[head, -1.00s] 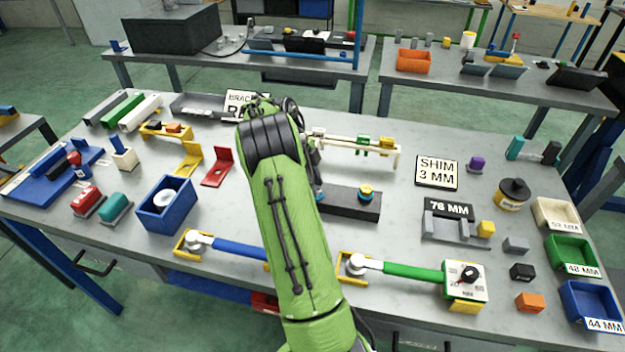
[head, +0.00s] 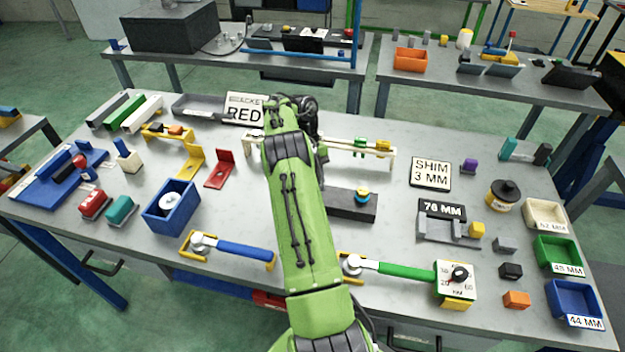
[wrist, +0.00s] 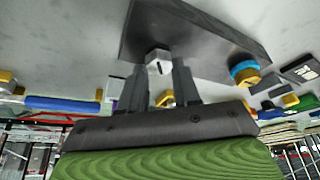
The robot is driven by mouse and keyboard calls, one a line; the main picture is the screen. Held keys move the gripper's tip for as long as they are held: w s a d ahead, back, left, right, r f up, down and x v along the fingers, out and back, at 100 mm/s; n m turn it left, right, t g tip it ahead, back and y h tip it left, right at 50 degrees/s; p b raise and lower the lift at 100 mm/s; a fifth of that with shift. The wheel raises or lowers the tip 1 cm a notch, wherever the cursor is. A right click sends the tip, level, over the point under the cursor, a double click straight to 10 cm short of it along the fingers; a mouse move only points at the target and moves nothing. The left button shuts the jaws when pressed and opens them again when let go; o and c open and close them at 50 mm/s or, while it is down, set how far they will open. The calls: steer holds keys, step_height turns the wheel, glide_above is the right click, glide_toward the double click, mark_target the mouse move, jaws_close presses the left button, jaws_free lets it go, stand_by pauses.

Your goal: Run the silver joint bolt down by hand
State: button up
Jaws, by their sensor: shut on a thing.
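The silver joint bolt (wrist: 158,62) shows its hex head between my fingertips in the wrist view. My gripper (wrist: 160,82) is shut on it, with one dark finger on each side. The bolt is at the dark joint block (wrist: 195,28); how deep it sits I cannot tell. A gold piece with a blue ring (wrist: 244,70) stands on the other end of the block. In the head view the dark block (head: 340,202) and the gold piece (head: 362,193) show right of my arm. My arm hides my gripper and the bolt there.
A blue-handled wrench (head: 245,251) and a green-handled wrench (head: 405,270) lie along the front of the bench. A cream rack (head: 360,148) stands behind the block. A blue bin (head: 171,207) is at left. Colored bins, such as the green one (head: 557,255), line the right edge.

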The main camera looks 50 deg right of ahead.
steer(key=shift+d+r+m, duration=0.1)
steer(key=shift+r+m, duration=0.05)
steer(key=shift+m, duration=0.45)
steer(key=o, duration=1.1)
steer(key=shift+c, duration=0.2)
steer(key=p+v, duration=1.2)
steer(key=p, duration=0.1)
steer(key=shift+s, duration=0.3)
steer(key=shift+d, duration=0.1)
